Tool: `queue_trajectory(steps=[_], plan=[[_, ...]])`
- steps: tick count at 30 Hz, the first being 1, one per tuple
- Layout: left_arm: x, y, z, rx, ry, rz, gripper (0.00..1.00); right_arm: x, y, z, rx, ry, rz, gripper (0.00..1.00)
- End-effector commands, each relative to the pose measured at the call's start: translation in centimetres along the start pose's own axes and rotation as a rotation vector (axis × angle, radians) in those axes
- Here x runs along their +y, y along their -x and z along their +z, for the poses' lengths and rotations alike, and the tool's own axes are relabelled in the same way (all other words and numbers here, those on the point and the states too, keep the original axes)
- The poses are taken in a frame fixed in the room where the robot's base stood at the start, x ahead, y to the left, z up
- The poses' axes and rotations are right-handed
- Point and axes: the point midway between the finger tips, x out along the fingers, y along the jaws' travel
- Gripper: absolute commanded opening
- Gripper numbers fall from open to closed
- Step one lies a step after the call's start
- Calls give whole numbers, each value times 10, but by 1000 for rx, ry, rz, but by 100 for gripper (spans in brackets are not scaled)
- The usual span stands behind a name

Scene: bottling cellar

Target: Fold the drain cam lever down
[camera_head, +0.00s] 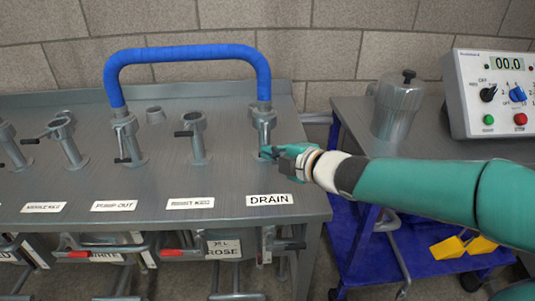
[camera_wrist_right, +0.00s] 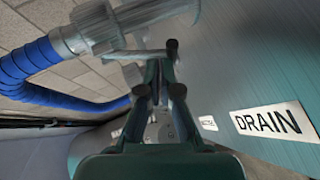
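The drain fitting (camera_head: 264,120) is a grey metal port standing on the bench behind the DRAIN label (camera_head: 268,199). One end of the blue hose (camera_head: 187,54) is seated on it. My right gripper (camera_head: 269,152) is at the front of this fitting, low on its side. In the right wrist view, a bar with a dark rounded end (camera_wrist_right: 172,45) reaches from the fitting (camera_wrist_right: 95,32) to just past the fingers; it looks like the drain cam lever. The gripper fingers (camera_wrist_right: 160,90) overlap it, and whether they grip it is unclear. My left gripper is not in view.
The hose's other end is on the PUMP OUT port (camera_head: 126,135). Other ports with levers, such as the one behind the neighbouring label (camera_head: 195,140), stand to the left. A blue cart with a control box (camera_head: 490,90) and a metal canister (camera_head: 397,105) stands at right.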

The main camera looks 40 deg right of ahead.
Motion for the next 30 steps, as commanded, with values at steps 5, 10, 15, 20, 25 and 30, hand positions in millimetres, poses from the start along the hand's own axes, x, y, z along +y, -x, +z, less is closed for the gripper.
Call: queue_trajectory(steps=[5, 10, 15, 20, 25, 30], plan=[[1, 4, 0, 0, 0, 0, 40, 4, 2, -2, 1, 1, 0, 0], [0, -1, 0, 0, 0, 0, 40, 4, 6, -9, 3, 3, 4, 0], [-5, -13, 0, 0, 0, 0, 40, 4, 19, -23, -3, 1, 8, 0], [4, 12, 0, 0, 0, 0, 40, 13, 48, -26, -12, -3, 1, 0], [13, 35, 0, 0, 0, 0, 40, 14, 78, -26, -12, -4, 0, 0], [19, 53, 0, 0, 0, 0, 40, 13, 105, -26, -11, -3, 2, 0]])
